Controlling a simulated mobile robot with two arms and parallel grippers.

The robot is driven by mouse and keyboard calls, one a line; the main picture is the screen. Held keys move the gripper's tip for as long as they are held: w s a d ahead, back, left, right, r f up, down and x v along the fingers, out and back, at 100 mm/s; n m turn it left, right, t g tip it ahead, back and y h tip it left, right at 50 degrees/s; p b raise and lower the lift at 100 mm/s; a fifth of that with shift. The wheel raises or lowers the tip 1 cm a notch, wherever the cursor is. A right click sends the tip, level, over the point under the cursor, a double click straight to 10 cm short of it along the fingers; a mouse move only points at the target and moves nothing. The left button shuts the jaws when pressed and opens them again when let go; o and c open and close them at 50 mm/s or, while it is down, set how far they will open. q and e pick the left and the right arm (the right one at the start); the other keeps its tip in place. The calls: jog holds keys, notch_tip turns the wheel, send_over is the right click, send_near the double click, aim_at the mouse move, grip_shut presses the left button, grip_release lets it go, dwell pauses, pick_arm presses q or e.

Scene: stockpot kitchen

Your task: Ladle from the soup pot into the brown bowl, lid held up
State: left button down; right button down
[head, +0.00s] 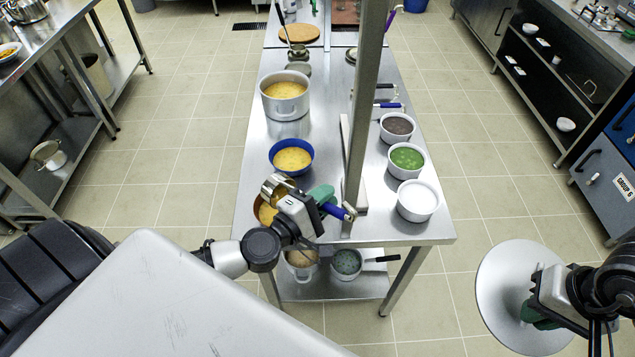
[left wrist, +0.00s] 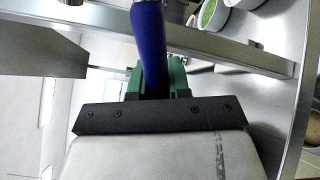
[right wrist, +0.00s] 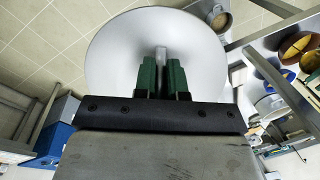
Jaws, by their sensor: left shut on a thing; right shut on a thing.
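The soup pot (head: 285,107), grey and filled with yellow soup, stands toward the back left of the steel table. The brown bowl (head: 257,207) is at the near left edge with yellow soup showing in it, partly hidden by the ladle and my left gripper; it also shows in the right wrist view (right wrist: 283,50). My left gripper (head: 322,196) is shut on the blue handle of the ladle (head: 334,210). The ladle's cup hangs over the brown bowl's far side; its contents are unclear. My right gripper (head: 531,312) is shut on the knob of the round lid (head: 505,290), raised right of the table.
A blue bowl (head: 273,148) of yellow soup stands between pot and brown bowl. A steel post (head: 366,100) rises mid-table, close to the ladle handle. Bowls of beans (head: 397,127) and peas (head: 407,158) and an empty white bowl (head: 417,203) line the right side.

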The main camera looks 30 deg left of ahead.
pick_arm(q)
jog(key=shift+s+d+f+m, duration=0.15)
jog(key=shift+d+f+m, duration=0.4)
jog(key=shift+d+f, duration=0.1)
jog(key=shift+s+d+f+m, duration=0.15)
jog(key=shift+d+f+m, duration=0.4)
jog(key=shift+d, duration=0.05)
jog(key=shift+s+d+f+m, duration=0.1)
jog(key=shift+d+f+m, duration=0.25)
jog(key=shift+f+m, duration=0.35)
jog(key=shift+s+d+f+m, duration=0.15)
jog(key=shift+d+f+m, duration=0.3)
jog(key=shift+f, duration=0.35)
jog(key=shift+s+d+f+m, duration=0.1)
jog(key=shift+d+f+m, duration=0.2)
jog(key=shift+f+m, duration=0.4)
jog(key=shift+f, duration=0.1)
dwell(0.4)
